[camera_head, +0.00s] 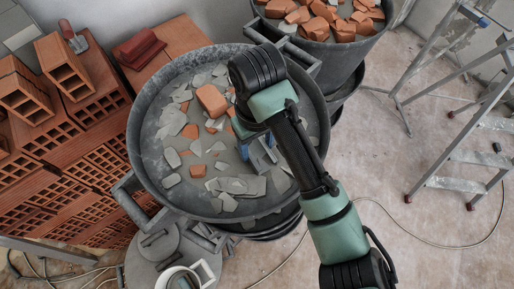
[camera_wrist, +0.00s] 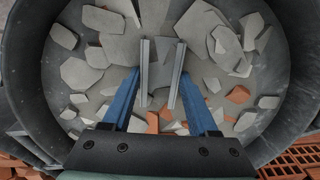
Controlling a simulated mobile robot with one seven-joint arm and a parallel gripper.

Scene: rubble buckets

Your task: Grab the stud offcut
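The stud offcut (camera_wrist: 144,80) looks like a short piece of grey metal channel; its two pale flange edges show in the wrist view. It lies lengthwise between the blue fingers of my gripper (camera_wrist: 160,72), one flange beside each finger. The fingers are spread about the width of the channel. I cannot tell whether they press on it or a small gap is left. In the head view my gripper (camera_head: 262,155) is low inside the big grey tub (camera_head: 146,170), over the rubble, and my wrist hides most of the offcut.
Grey shards and orange brick pieces (camera_head: 211,100) lie around my gripper in the tub. A second bucket of brick rubble (camera_head: 330,20) stands behind it. Stacked hollow bricks (camera_head: 95,120) are at left, a stepladder (camera_head: 460,155) at right. The floor between tub and ladder is mostly clear, with a cable.

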